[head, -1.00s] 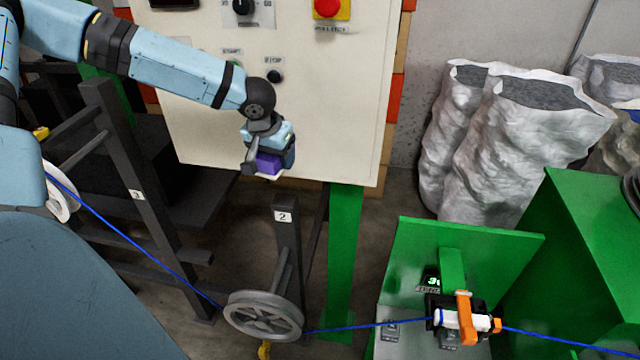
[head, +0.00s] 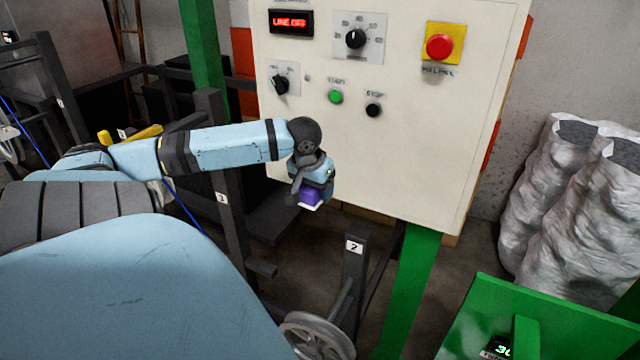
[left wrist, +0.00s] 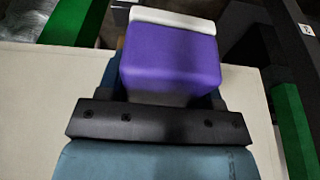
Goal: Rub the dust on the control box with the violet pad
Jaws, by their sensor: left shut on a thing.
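The control box (head: 440,150) is a large cream panel on a green post, with a red display, knobs, buttons and a red emergency stop. I cannot make out dust on its face. My left gripper (head: 309,192) is in front of the box's lower left part in the head view. It is shut on the violet pad (head: 311,196), which has a white layer on its end. In the left wrist view the violet pad (left wrist: 170,58) sits beyond the dark gripper bar, white layer outermost. Whether the pad touches the box cannot be told. My right gripper is not in view.
A green post (head: 411,290) stands below the box. A grey wheel (head: 318,335) and a dark frame marked 2 (head: 355,270) are below. White sacks (head: 575,200) stand at the right, and green machinery (head: 560,320) is at the lower right.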

